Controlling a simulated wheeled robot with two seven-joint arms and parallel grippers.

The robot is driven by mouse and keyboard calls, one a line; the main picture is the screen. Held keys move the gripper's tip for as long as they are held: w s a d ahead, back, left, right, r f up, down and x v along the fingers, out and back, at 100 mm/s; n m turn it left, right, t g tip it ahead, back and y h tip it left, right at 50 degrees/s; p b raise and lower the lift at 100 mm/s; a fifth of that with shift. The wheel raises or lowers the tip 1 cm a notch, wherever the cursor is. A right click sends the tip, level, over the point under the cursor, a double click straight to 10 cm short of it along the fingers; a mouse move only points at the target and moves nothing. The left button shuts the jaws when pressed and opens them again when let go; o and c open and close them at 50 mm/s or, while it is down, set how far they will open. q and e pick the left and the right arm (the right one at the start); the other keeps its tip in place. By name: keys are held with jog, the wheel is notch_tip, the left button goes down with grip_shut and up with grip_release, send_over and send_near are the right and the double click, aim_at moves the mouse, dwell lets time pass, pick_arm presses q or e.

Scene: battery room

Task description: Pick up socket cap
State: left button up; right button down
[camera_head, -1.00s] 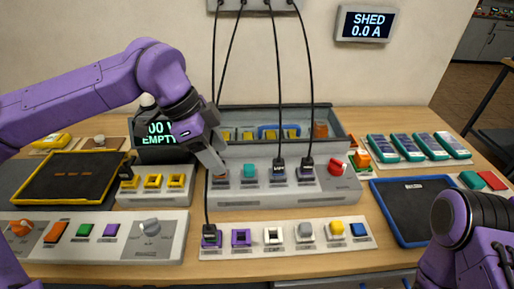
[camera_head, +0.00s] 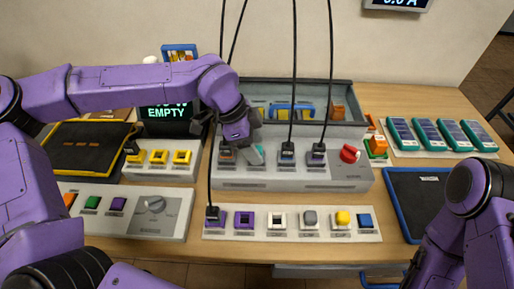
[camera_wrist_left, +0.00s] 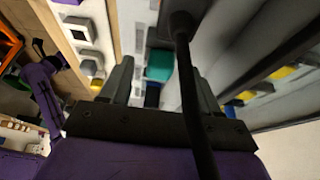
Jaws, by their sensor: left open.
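The teal socket cap (camera_wrist_left: 159,64) sits on the panel and shows between my left gripper's two fingers in the left wrist view. In the head view my left gripper (camera_head: 252,153) is over the socket row of the grey panel (camera_head: 290,178) and hides most of the cap. The left fingers are open, one on each side of the cap in the wrist picture; contact cannot be told. A black cable (camera_wrist_left: 188,85) runs across the gripper in front of the cap's edge. My right arm is at the right; its gripper is out of view.
Black cables (camera_head: 294,80) hang to neighbouring plugs. A red knob (camera_head: 349,154) is on the panel's right. A strip of coloured caps (camera_head: 290,235) lies in front. A blue-rimmed tray (camera_head: 390,203) lies right, and the EMPTY display (camera_head: 166,113) stands left.

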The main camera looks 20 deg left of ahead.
pick_arm(q)
jog(key=shift+s, duration=0.1)
jog(key=c, duration=1.1)
